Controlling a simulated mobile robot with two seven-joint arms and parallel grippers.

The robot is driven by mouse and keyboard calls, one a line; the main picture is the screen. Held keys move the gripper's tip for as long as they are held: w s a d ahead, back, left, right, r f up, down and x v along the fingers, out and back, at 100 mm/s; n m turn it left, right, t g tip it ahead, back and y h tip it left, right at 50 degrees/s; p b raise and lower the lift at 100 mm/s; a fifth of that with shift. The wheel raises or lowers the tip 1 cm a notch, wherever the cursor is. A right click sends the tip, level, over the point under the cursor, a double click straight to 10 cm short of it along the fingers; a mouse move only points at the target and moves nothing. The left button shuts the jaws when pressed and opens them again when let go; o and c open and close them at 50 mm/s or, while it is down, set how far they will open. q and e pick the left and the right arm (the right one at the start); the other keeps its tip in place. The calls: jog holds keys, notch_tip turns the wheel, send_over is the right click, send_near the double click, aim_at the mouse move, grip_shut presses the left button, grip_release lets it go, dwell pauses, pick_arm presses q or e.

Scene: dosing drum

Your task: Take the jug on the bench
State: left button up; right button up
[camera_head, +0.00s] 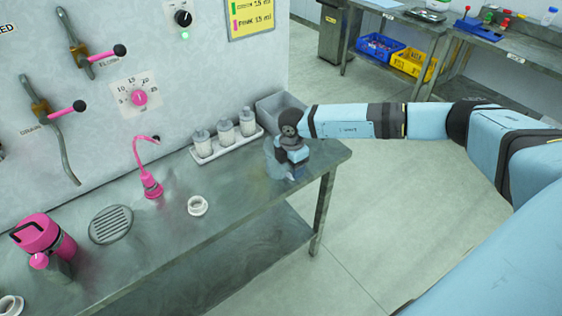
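A clear, see-through vessel that looks like the jug (271,154) stands near the right end of the metal bench (165,235). My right gripper (292,174) is right at it, pointing down, and covers part of it. The fingertips are small and blurred against the clear wall, so I cannot tell whether they are open or closed on it. My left gripper is not in view.
A white tray (229,148) with three lidded bottles and a grey bin (270,110) stand behind. A pink spout (150,183), a white ring (198,206), a round drain grate (111,225) and a pink vessel with black handle (38,234) are further left.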

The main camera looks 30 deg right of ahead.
jog(key=shift+c, duration=1.3)
jog(key=shift+r, duration=0.1)
